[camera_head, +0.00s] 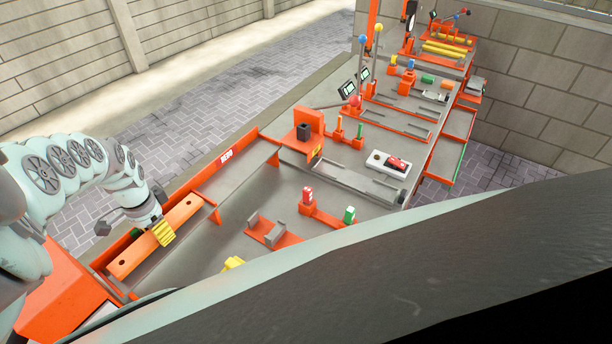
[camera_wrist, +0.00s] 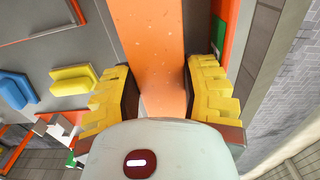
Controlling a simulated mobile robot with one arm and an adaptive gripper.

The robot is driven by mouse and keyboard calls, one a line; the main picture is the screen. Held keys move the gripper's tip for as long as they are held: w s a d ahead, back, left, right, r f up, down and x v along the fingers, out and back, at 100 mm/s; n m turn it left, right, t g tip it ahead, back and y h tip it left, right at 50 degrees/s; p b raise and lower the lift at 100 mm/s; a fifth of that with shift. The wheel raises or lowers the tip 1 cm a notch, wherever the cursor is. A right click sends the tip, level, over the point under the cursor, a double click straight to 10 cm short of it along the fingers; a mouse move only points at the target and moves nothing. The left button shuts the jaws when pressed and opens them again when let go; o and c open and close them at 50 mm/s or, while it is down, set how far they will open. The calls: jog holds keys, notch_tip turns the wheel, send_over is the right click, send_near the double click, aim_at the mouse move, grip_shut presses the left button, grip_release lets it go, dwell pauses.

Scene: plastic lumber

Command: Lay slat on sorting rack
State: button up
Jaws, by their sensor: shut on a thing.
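The slat (camera_head: 186,210) is a long flat orange board with dark holes near its ends. It is at the left end of the workbench in the head view. My gripper (camera_head: 163,232), with yellow ridged fingers, is shut on the slat near its middle. In the wrist view, the fingers stand on either side of the slat (camera_wrist: 150,45), which runs away from my gripper (camera_wrist: 162,88). I cannot tell whether the slat rests on the surface or is just above it. I cannot tell for sure which fixture is the sorting rack.
An orange-edged grey bench (camera_head: 238,195) runs from lower left to upper right. An orange bracket (camera_head: 267,232) and a red block (camera_head: 307,196) stand nearby. In the wrist view, blue (camera_wrist: 14,90) and yellow (camera_wrist: 74,78) blocks lie left of the slat. Stone walls border the area.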

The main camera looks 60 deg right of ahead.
jog(key=shift+f+b, duration=0.7)
jog(key=o, duration=1.3)
jog(key=shift+w+r, duration=0.1)
jog(key=shift+w, duration=0.05)
jog(key=shift+w+r, duration=0.1)
jog(key=shift+r, duration=0.85)
notch_tip(320, 180, up, 9)
jog(key=shift+f, duration=0.1)
jog(key=shift+s+r, duration=0.4)
jog(key=shift+r, duration=0.1)
